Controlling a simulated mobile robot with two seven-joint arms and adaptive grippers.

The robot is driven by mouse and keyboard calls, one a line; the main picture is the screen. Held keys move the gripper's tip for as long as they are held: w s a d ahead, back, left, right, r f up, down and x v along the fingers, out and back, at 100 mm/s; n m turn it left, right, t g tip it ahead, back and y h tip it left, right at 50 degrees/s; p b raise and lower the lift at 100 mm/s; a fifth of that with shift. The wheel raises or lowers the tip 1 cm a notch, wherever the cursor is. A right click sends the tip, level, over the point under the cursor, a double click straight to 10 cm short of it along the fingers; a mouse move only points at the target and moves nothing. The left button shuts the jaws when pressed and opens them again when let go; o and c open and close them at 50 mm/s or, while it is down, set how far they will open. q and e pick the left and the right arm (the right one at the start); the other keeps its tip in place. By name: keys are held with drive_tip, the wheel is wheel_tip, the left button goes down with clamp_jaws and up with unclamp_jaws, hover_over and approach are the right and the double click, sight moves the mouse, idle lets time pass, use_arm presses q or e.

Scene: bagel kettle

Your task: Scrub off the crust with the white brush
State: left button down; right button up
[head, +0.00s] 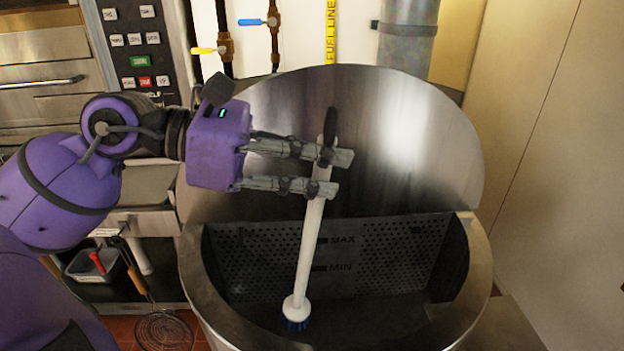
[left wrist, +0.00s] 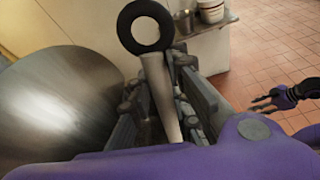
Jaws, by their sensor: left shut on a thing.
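The white brush (head: 309,240) has a long white handle, a dark ring at its upper end and blue bristles at its lower end. My left gripper (head: 332,173) is shut on the handle near the top. The brush hangs slightly tilted, with its bristles down inside the steel kettle (head: 196,270). I cannot tell whether the bristles touch the kettle floor. In the left wrist view the handle (left wrist: 160,95) lies between the fingers. No crust is clearly distinguishable on the dark kettle floor (head: 390,311). My right gripper (left wrist: 268,101) shows at the right of the left wrist view, apart from the brush, with its fingers spread.
The raised round lid (head: 420,150) stands behind the opening. A perforated plate (head: 385,262) marked MAX and MIN lines the kettle's back. A grey bin (head: 85,268) and a wire skimmer (head: 163,331) are at lower left. Pipes with yellow and blue valve handles are behind.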

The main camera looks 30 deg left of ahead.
use_arm(q)
wheel_tip(320, 180, up, 15)
drive_tip(key=s+d+p, duration=0.1)
drive_tip(key=s, duration=0.1)
drive_tip(key=shift+s+d, duration=0.25)
use_arm(e)
drive_tip(key=shift+w+a+r, duration=0.25)
drive_tip(key=shift+w+r, duration=0.3)
drive_tip(key=shift+r, duration=0.2)
use_arm(q)
drive_tip(key=shift+f, duration=0.15)
use_arm(e)
drive_tip(key=shift+a, duration=0.1)
